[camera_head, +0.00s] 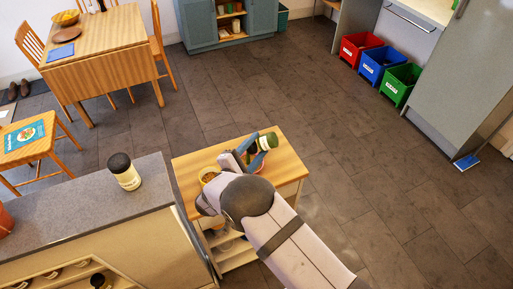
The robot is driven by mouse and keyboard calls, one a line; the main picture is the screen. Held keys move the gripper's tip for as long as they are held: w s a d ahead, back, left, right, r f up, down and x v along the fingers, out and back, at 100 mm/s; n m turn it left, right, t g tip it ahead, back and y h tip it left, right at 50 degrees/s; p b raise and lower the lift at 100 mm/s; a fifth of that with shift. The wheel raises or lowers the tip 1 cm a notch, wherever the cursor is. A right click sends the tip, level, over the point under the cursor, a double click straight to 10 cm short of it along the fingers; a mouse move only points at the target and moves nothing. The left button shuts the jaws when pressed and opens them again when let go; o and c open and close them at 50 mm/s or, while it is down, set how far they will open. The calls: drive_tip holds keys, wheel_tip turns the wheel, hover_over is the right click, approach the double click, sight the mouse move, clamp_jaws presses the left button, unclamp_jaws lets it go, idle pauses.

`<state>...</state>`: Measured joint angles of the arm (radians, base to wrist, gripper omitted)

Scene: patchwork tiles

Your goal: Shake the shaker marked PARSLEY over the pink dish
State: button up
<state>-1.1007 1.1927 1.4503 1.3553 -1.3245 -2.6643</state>
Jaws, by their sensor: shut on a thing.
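My gripper (250,151) is shut on a green shaker (267,142) above the small wooden-topped cart. The shaker is tilted well over, lying nearly sideways in the jaws. Its label is too small to read, so I cannot confirm the word PARSLEY. A pinkish dish (258,167) shows in part on the cart top, just below the shaker and gripper; my arm hides much of it. I cannot tell whether anything is falling from the shaker.
A dark-lidded jar (124,172) stands on the grey counter (60,212). The cart top's right side looks clear. Red, blue and green bins (401,84) stand farther off.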

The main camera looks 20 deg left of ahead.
drive_tip(key=shift+f+b, duration=1.2)
drive_tip(key=shift+r+p, duration=0.2)
drive_tip(key=shift+p, duration=0.1)
drive_tip(key=shift+r+m+g+p, duration=0.25)
drive_tip(key=shift+m+g+p, duration=0.15)
drive_tip(key=shift+m+p, duration=0.4)
drive_tip(key=shift+r+m+g+y+p, duration=0.2)
drive_tip(key=shift+m+g+y+p, duration=0.15)
drive_tip(key=shift+m+y+p, duration=0.35)
drive_tip(key=shift+r+m+g+y+p, duration=0.2)
drive_tip(key=shift+m+g+y+p, duration=0.2)
drive_tip(key=shift+m+p, duration=0.5)
drive_tip(key=shift+f, duration=0.1)
drive_tip(key=shift+d+f+b, duration=0.35)
drive_tip(key=shift+b, duration=0.3)
drive_tip(key=shift+w, duration=0.1)
drive_tip(key=shift+r, duration=0.1)
